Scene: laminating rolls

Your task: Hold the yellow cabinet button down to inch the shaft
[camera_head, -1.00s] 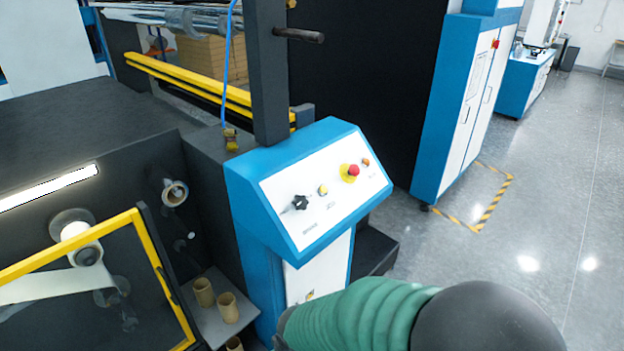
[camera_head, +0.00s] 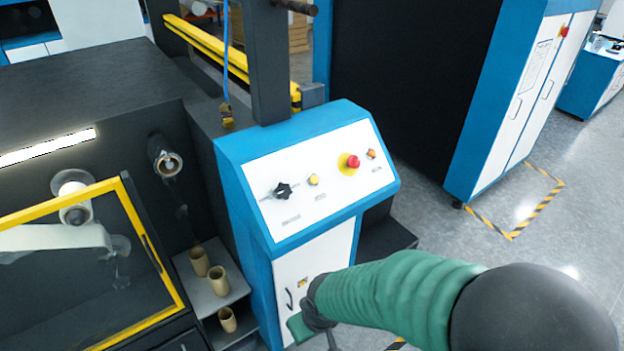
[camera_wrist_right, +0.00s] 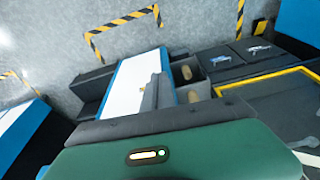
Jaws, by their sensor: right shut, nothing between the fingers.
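The yellow button (camera_head: 313,179) is on the sloped white panel of the blue cabinet (camera_head: 232,152), between a black knob (camera_head: 283,191) and a red emergency stop (camera_head: 352,161) on a yellow base. An orange button (camera_head: 371,154) is at the right end. My right arm reaches in from the lower right. My right gripper (camera_head: 300,328) is low in front of the cabinet's white door, well below the panel and apart from the button. In the right wrist view the gripper's grey fingers (camera_wrist_right: 156,92) look shut and empty before a white surface. My left gripper is out of view.
A yellow-framed guard window (camera_head: 125,190) stands at the left, with cardboard cores (camera_head: 218,281) on a shelf beside the cabinet. A grey post (camera_head: 268,70) rises behind the panel. Open floor with striped tape (camera_head: 515,235) lies to the right.

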